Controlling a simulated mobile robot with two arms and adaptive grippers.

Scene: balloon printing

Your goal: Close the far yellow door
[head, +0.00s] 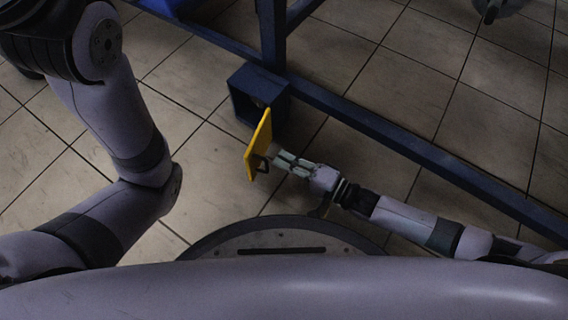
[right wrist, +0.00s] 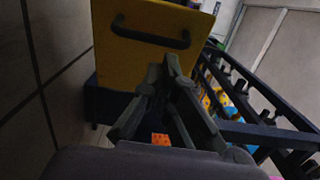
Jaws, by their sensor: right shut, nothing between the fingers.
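The yellow door (head: 258,146) stands open, sticking out from the front of a small dark blue box (head: 238,103) on the floor-level frame. Its dark handle (head: 262,164) is on the face toward my right gripper. In the right wrist view the door (right wrist: 120,62) fills the upper middle, with the handle (right wrist: 150,38) across it. My right gripper (head: 276,156) is shut and empty, its tips close to the door's handle side, below the handle in the wrist view (right wrist: 167,66). I cannot tell whether they touch the door. My left arm shows at left, but its gripper is out of view.
A dark blue frame rail (head: 400,140) runs diagonally behind my right arm, with a post (head: 271,35) rising near the box. Tiled floor (head: 205,160) is clear left of the door. A small orange item (right wrist: 160,139) shows between the fingers in the wrist view.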

